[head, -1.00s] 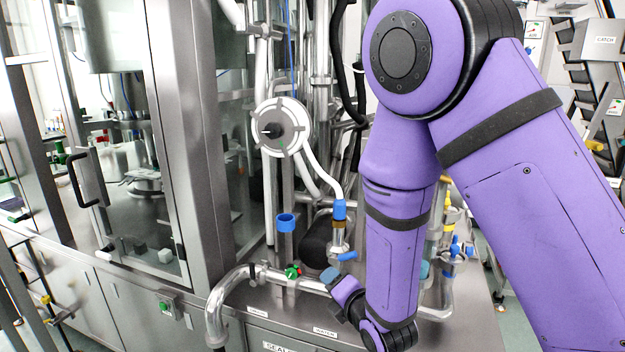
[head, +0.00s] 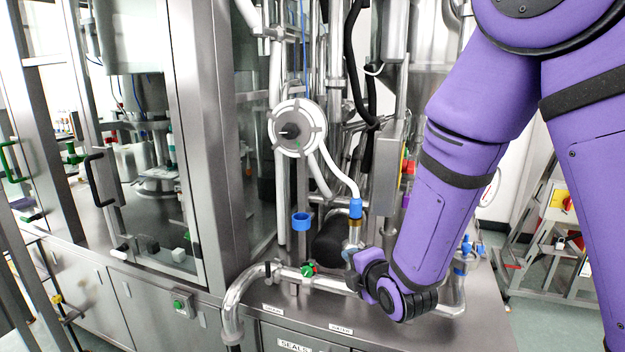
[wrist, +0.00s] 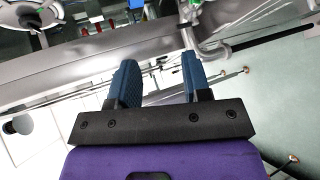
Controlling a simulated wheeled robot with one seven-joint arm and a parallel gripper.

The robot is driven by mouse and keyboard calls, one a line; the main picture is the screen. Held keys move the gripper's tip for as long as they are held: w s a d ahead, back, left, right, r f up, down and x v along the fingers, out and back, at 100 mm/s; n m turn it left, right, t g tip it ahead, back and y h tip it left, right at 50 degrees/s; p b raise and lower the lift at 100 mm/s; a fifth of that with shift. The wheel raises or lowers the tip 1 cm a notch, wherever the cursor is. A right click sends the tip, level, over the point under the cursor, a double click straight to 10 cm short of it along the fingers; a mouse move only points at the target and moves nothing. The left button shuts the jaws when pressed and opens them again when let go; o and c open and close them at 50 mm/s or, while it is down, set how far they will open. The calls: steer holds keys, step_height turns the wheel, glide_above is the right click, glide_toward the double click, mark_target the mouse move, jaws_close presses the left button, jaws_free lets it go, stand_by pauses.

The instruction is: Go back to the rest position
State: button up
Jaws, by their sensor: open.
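My gripper (wrist: 160,82) shows in the wrist view with two blue fingers spread apart. Nothing is between them. Beyond the fingers are the steel machine's edge and the pale floor. In the head view my purple arm comes down from the upper right, its wrist low in front of the pipes. The gripper's fingers are hidden in that view.
A blue cup-like fitting (head: 302,221) and a round white wheel (head: 297,128) stand behind. A glass-doored cabinet (head: 140,150) is at left. Open floor (head: 540,325) lies at right.

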steer(key=s+d+r+m+g+h, duration=0.25)
steer(key=s+d+r+m, duration=0.35)
steer(key=d+r+m, duration=0.65)
steer(key=s+d+r+m+g+h, duration=0.1)
steer(key=s+d+r+m, duration=0.3)
steer(key=s, duration=0.6)
steer(key=s+d+r+m+g+h, duration=0.1)
steer(key=s+d+r+m+g, duration=0.3)
steer(key=s+m, duration=0.3)
steer(key=s+d, duration=0.1)
steer(key=s, duration=0.2)
steer(key=shift+s+r, duration=0.25)
steer(key=shift+s, duration=0.05)
stand_by(4.5)
